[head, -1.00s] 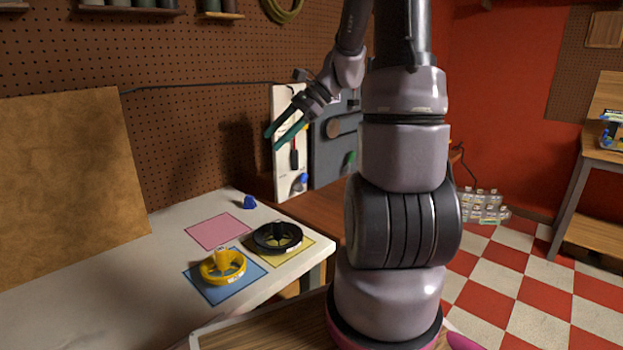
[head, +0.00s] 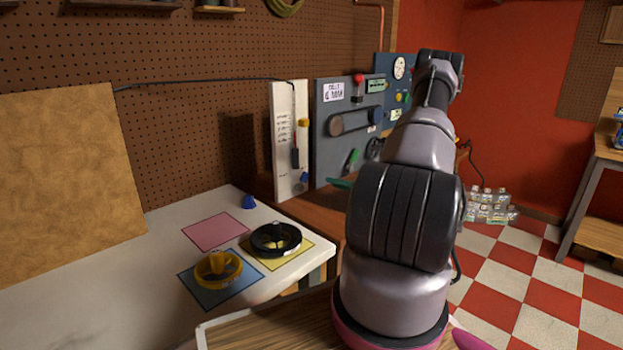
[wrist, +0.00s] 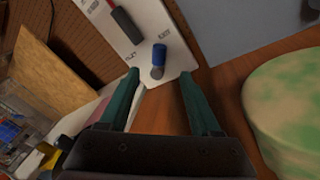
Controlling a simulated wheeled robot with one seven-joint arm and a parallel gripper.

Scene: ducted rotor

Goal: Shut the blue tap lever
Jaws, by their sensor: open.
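The blue tap lever (wrist: 159,54) is a short blue grip beside a round grey pivot, low on a white panel (wrist: 128,28) with printed labels. In the head view the blue lever (head: 304,177) shows small near the panel's foot. My gripper (wrist: 158,78) is open and empty; its two green fingers point toward the lever, which lies just beyond and between the fingertips in the wrist view. I cannot tell the remaining distance. In the head view only a green finger (head: 340,183) shows beside my arm, which hides the rest.
The white panel also has a dark-gripped red lever (wrist: 121,18). A grey panel (head: 345,125) with knobs stands to its right. A mottled green round thing (wrist: 290,115) is close on the right. The white table (head: 120,270) holds yellow (head: 218,268) and black (head: 275,239) ring-shaped parts.

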